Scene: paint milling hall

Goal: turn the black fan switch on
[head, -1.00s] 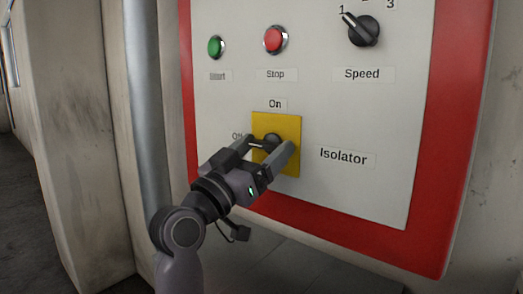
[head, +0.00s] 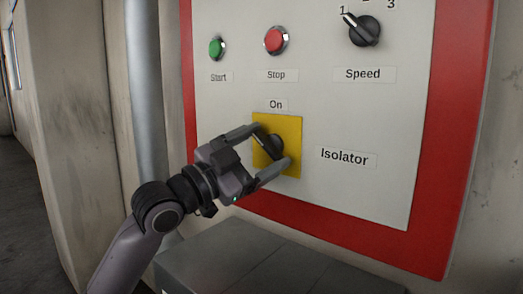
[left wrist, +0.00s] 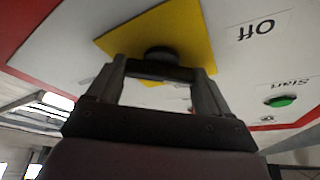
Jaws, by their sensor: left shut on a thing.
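The black switch (head: 275,146) is a rotary knob on a yellow plate (head: 291,125), with "On" above it and "Isolator" to its right. Its handle points up and to the left, between the two marked positions. My left gripper (head: 268,149) has one finger on each side of the knob and is shut on it. In the left wrist view, the knob (left wrist: 161,53) sits between the fingertips (left wrist: 160,72) against the yellow plate. The "Off" label (left wrist: 264,25) shows there upside down; my gripper hides it in the head view. My right gripper is not in view.
A green Start button (head: 217,48), a red Stop button (head: 276,40) and a black Speed knob (head: 364,30) pointing at 1 are on the same white panel (head: 320,110) with a red border. A grey box (head: 280,268) stands below. A pipe (head: 145,90) runs left.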

